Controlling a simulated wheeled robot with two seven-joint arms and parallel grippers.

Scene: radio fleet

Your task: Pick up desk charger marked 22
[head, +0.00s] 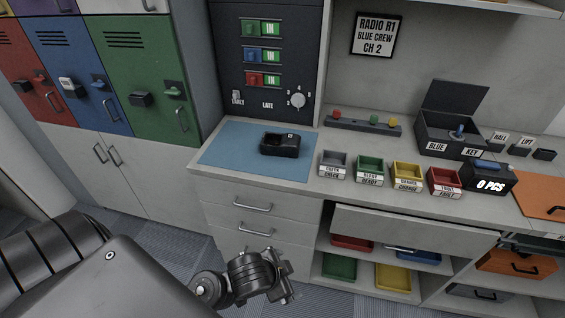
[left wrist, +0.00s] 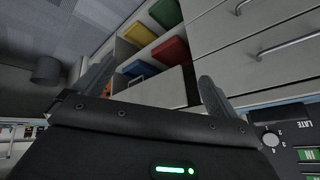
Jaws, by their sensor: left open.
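A black desk charger (head: 281,144) sits on the blue mat (head: 225,150) on the counter; a small white label is on it, too small to read. My left gripper (head: 283,273) hangs low in front of the drawers, below the counter edge and well apart from the charger. In the left wrist view its two fingers (left wrist: 155,85) are spread with nothing between them. The charger is not seen in the left wrist view. My right gripper is not seen in either view.
Grey, green, yellow and red bins (head: 407,174) stand right of the mat. A black display box (head: 486,180) reads 0 PCS. A dark switch panel (head: 265,60) rises behind the mat. Drawers (head: 262,205) and open shelves lie below the counter. Coloured lockers (head: 145,75) stand left.

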